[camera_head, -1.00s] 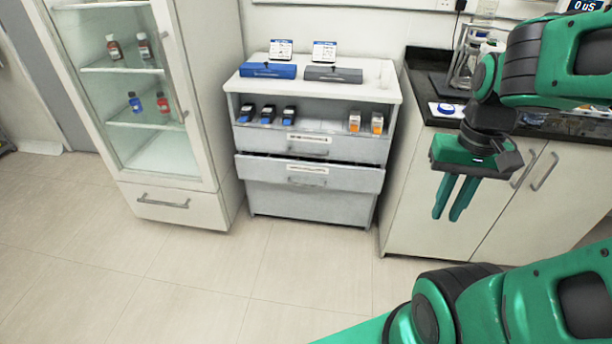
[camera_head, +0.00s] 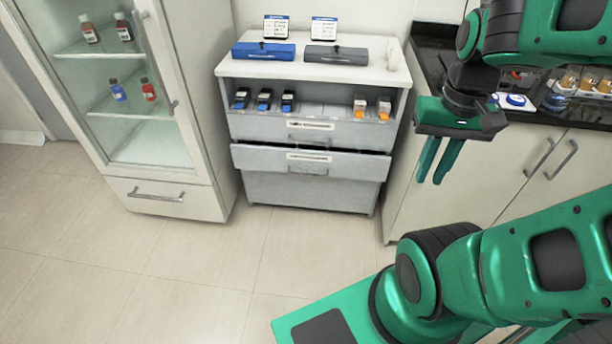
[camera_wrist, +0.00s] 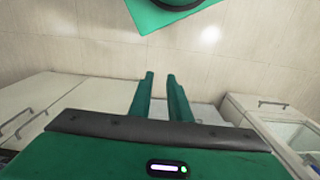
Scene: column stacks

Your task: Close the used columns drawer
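A grey drawer (camera_head: 262,159) in the white column cabinet (camera_head: 222,70) is pulled partly out, with a dark gap above its front. It has a handle and a label too small to read, so I cannot confirm that it is the used columns drawer. The drawer above it (camera_head: 262,129) looks shut. My gripper (camera_head: 436,182) hangs fingers down, empty, to the right of the pulled-out drawer and apart from it. In the wrist view my gripper (camera_wrist: 160,76) shows a narrow gap between its fingers. The drawer front is not clearly visible there.
A glass-door cabinet (camera_head: 165,165) stands left of the column cabinet. A dark-topped counter (camera_head: 430,65) with white doors stands right, close to my gripper. The floor (camera_head: 290,250) in front is clear.

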